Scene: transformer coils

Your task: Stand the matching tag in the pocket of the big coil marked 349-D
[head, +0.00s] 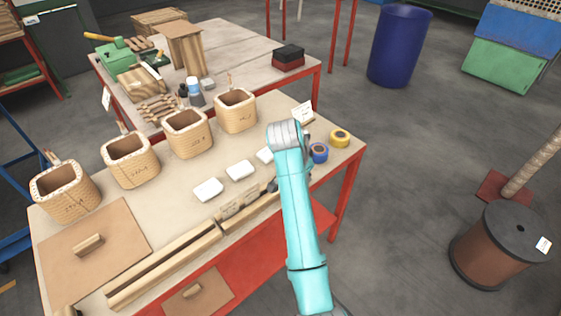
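Four big square coils wrapped in tan material stand in a diagonal row on the near table: the leftmost (66,192), the second (131,161), the third (188,134) and the rightmost (236,112). Each has dark handwriting on its front, too small to read surely, so I cannot tell which is 349-D. Two tan tags with writing, the left tag (229,211) and the right tag (250,198), stand in a wooden rail (170,262) along the front edge. My turquoise arm covers the rail's right end. My gripper is mostly hidden behind the arm; a dark part (272,186) shows beside the tags.
White blocks (208,190) lie between coils and rail. A board with a handle (95,250) lies front left. Blue tape (319,152) and yellow tape (340,138) rolls sit right, near a white card (303,112). A cluttered second table (235,57) stands behind.

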